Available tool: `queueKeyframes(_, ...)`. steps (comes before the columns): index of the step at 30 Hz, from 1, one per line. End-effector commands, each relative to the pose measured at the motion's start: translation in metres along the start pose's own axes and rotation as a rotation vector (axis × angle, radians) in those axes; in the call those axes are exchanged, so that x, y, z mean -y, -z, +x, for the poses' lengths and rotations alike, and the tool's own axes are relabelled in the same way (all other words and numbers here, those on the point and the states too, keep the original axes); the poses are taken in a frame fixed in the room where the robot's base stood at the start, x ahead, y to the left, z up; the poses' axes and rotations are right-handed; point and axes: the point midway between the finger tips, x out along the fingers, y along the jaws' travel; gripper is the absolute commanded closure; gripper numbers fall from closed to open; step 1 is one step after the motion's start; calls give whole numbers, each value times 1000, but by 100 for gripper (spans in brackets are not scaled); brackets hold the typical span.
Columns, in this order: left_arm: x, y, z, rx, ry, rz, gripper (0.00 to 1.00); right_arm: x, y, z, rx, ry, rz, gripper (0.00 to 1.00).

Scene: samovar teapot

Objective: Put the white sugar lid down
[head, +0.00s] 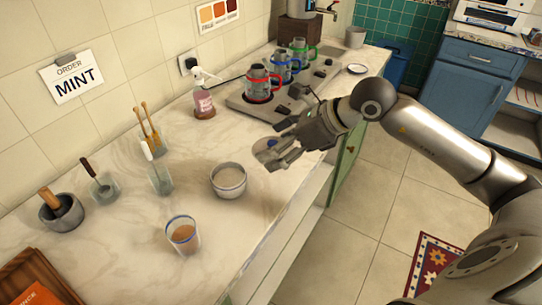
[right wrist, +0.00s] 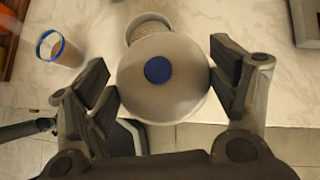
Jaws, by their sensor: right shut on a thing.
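My right gripper (head: 279,155) is shut on the white sugar lid (head: 262,148), a round lid with a blue knob. In the right wrist view the lid (right wrist: 182,92) sits between the two fingers of the gripper (right wrist: 160,88), seen from above with its knob facing the camera. It is near the counter's front edge, to the right of the white sugar bowl (head: 228,184). The bowl is open with pale contents showing; the lid partly covers it in the right wrist view (right wrist: 148,22). The lid's height above the counter is hard to tell. My left gripper is not in view.
A blue-rimmed glass (head: 183,236) with brown contents stands front left of the bowl.

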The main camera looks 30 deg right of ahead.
Motion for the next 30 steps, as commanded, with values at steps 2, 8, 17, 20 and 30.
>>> queueKeyframes(2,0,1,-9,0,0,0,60,15,-2,7,1,-1,7,40)
queueKeyframes(8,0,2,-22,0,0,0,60,55,1,32,2,-1,7,40)
queueKeyframes(17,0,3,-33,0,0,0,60,101,23,78,0,-2,5,40)
queueKeyframes(20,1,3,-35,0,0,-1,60,109,29,87,0,-1,2,40)
queueKeyframes(30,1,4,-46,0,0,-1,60,118,49,110,-3,-4,5,40)
